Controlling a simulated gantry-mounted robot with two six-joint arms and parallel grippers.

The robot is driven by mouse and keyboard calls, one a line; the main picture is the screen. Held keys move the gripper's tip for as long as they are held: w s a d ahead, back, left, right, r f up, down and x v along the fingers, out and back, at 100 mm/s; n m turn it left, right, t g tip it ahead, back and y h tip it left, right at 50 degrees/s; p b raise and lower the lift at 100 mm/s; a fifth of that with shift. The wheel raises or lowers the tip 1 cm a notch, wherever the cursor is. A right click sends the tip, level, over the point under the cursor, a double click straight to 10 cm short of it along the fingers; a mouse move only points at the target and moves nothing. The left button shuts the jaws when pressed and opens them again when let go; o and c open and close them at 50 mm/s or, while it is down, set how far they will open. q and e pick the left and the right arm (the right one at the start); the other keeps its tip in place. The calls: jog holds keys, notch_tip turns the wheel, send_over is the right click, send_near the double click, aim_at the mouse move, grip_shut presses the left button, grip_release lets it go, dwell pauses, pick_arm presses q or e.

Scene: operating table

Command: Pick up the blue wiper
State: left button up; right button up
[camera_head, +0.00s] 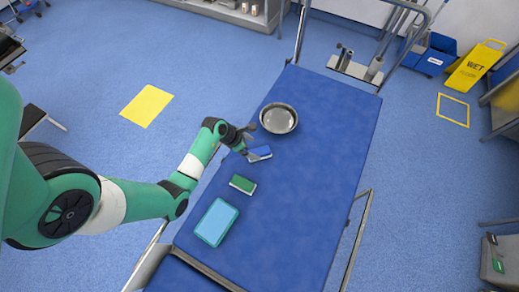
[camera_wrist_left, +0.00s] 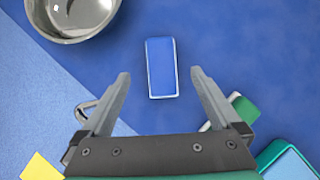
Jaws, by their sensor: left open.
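The blue wiper (camera_head: 259,153) is a small block with a pale edge, lying on the blue operating table (camera_head: 325,120) near its left edge. My left gripper (camera_head: 247,145) is open just left of it. In the left wrist view the wiper (camera_wrist_left: 161,68) lies ahead of the open gripper (camera_wrist_left: 158,82), centred between the two fingers and untouched as far as I can tell. Its whole top face shows there. My right gripper is in neither view.
A steel bowl (camera_head: 278,118) stands on the table just beyond the wiper. A green wiper (camera_head: 243,184) and a light-blue tray (camera_head: 217,222) lie nearer the front. The table's right side is clear.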

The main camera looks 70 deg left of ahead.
aim_at(259, 151)
pick_arm(q)
jog(key=shift+w+f, duration=0.2)
jog(key=shift+f, duration=0.1)
jog(key=b+x, duration=0.2)
jog(key=x, duration=0.1)
jog(key=b+x, duration=0.2)
jog(key=shift+s+d+f, duration=0.15)
jog(key=shift+s, duration=0.15)
jog(key=shift+w+f, duration=0.1)
jog(key=shift+w, duration=0.1)
jog(key=c, duration=1.5)
jog(key=shift+o, duration=0.2)
